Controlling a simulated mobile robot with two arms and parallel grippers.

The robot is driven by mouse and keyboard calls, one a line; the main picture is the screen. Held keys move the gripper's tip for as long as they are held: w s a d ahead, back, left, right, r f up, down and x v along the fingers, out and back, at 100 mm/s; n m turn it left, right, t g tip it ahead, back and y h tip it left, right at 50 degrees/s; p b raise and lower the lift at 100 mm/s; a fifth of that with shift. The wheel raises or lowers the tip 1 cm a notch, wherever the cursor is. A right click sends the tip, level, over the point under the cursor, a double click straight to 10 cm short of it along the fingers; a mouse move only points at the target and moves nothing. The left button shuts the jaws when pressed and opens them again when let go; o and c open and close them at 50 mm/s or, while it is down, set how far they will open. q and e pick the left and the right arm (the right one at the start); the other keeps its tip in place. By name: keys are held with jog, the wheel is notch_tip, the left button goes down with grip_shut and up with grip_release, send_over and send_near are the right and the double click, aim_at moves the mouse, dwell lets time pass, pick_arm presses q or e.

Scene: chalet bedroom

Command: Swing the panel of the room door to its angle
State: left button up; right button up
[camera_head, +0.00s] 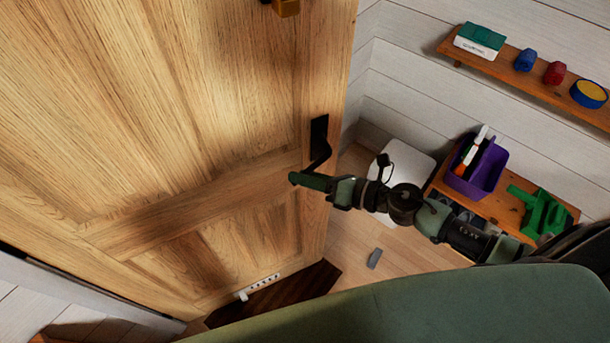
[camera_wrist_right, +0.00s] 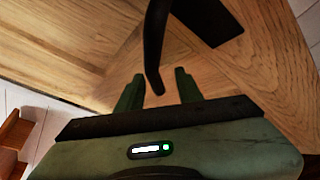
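The wooden room door panel (camera_head: 190,110) fills the left of the head view and stands at an angle to the white plank wall. Its black handle (camera_head: 319,135) sits near the panel's right edge. My right gripper (camera_head: 298,179) is at the handle's lower end. In the right wrist view, the black lever (camera_wrist_right: 154,55) reaches down to between the two green fingers of this gripper (camera_wrist_right: 158,85). The fingers are apart, with gaps visible on both sides of the lever. The panel's wood (camera_wrist_right: 75,45) shows behind. My left gripper is in neither view.
A wall shelf (camera_head: 520,83) holds several small items. Below it, a low wooden bench (camera_head: 500,210) bears a purple bin (camera_head: 480,175) and a green object (camera_head: 540,212). A small grey object (camera_head: 375,258) lies on the floor. A white power strip (camera_head: 260,287) is low by the door.

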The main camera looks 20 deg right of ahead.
jog(key=b+v, duration=0.3)
jog(key=v, duration=0.5)
dwell(0.4)
